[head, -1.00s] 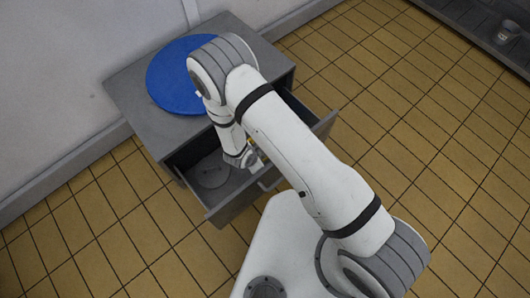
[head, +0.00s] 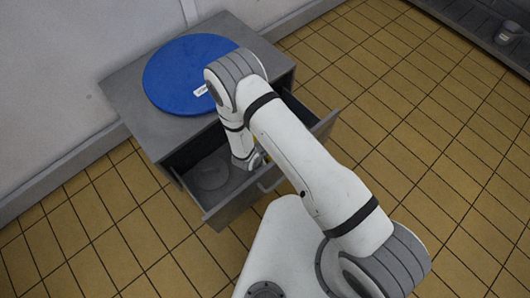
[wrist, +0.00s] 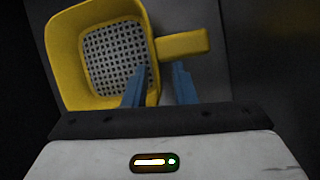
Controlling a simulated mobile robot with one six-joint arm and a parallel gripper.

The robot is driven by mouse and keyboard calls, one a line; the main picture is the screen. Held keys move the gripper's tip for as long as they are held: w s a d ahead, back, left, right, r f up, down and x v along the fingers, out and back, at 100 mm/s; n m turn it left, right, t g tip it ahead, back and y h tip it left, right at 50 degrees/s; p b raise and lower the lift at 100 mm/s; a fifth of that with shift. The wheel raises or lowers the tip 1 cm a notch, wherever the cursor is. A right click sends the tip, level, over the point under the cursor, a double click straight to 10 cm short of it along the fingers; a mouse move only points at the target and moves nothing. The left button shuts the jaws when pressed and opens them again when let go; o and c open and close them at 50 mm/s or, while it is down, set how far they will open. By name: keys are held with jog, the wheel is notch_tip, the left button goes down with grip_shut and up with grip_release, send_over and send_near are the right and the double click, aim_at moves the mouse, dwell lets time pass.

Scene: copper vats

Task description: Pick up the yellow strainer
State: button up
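The yellow strainer (wrist: 97,55) shows in the wrist view, with a squarish basin, a perforated grey bottom and a short handle (wrist: 183,43) pointing right. My gripper (wrist: 161,68) has two blue fingers, apart with nothing between them. The left finger overlaps the strainer's right rim in the picture; the right fingertip is just below the handle. I cannot tell whether either touches it. In the head view my wrist reaches down into the open drawer (head: 232,208), and my arm hides the fingers and nearly all of the strainer.
The drawer walls stand close around my wrist. A large blue disc (head: 180,78) lies on the grey cabinet (head: 128,92). A small container (head: 508,33) stands on a dark shelf far right.

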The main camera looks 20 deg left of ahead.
grip_shut()
jog(key=shift+r, duration=0.15)
